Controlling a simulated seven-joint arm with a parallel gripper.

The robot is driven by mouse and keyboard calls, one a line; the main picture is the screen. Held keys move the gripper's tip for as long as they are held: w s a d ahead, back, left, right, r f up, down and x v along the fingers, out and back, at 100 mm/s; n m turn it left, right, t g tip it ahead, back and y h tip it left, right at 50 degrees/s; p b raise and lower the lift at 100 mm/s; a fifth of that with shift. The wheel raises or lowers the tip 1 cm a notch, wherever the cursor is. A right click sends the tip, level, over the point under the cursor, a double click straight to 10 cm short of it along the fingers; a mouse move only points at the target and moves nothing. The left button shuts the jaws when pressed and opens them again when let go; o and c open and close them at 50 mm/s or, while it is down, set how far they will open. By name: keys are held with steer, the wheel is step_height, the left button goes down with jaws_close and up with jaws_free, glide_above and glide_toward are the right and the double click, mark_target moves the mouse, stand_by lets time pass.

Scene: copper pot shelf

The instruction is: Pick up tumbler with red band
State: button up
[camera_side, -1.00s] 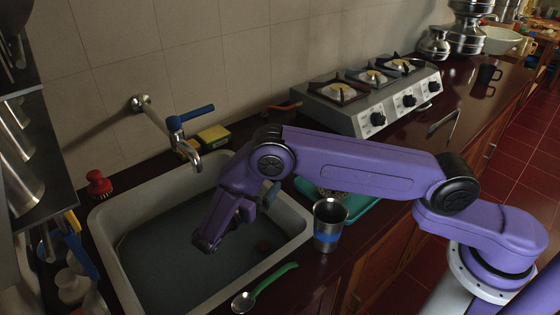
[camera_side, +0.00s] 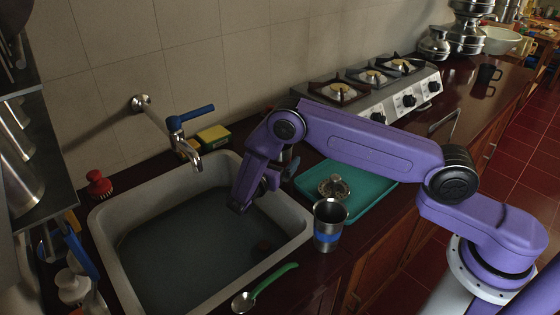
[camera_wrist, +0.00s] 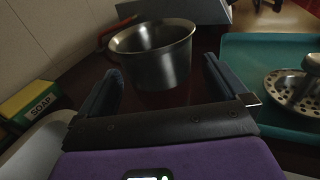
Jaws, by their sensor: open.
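No tumbler with a red band shows clearly in either view. A steel tumbler with a blue band (camera_side: 328,226) stands upright on the counter, right of the sink. My gripper (camera_side: 290,166) is over the sink's right back edge, apart from that tumbler; much of the hand is hidden by my arm. In the wrist view my gripper (camera_wrist: 163,72) is open and empty. A wide-rimmed steel vessel (camera_wrist: 160,62) stands ahead, in line with the gap between the fingers. I see no band on it, and my arm seems to hide it in the side view.
A teal tray (camera_side: 372,193) holds a round metal strainer-like piece (camera_side: 334,187). The sink (camera_side: 110,208) has a tap (camera_side: 186,135) behind it. A soap box (camera_wrist: 32,98) is left of my gripper. A stove (camera_side: 385,106) stands behind. A green-handled spoon (camera_side: 270,282) lies in front.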

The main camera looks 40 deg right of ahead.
steer(key=shift+x, duration=0.85)
steer(key=c, duration=1.1)
steer(key=shift+r, duration=0.15)
